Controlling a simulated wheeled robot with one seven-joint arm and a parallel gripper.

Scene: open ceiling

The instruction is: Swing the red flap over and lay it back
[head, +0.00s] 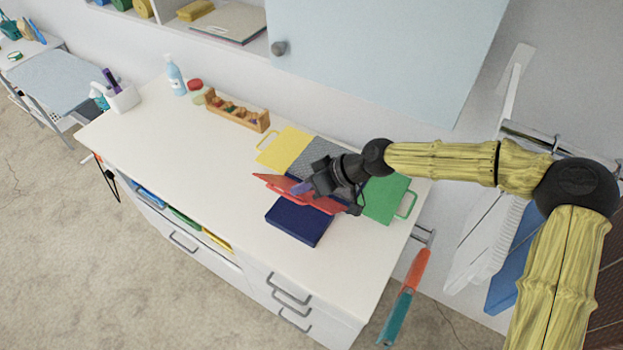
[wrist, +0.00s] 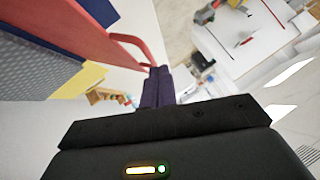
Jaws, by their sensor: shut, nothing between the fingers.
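My gripper (head: 300,188) is at the flap in the head view, fingers pointing left. In the wrist view my purple fingertips (wrist: 157,84) are together, with nothing between them, close by the handle's end. I cannot tell whether they touch it. My gripper hides part of the flap.
A yellow flap (head: 285,147), a grey textured panel (head: 324,152), a green flap (head: 384,198) and a dark blue panel (head: 299,222) surround the red flap. A wooden rack (head: 238,113) and bottles stand farther back.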

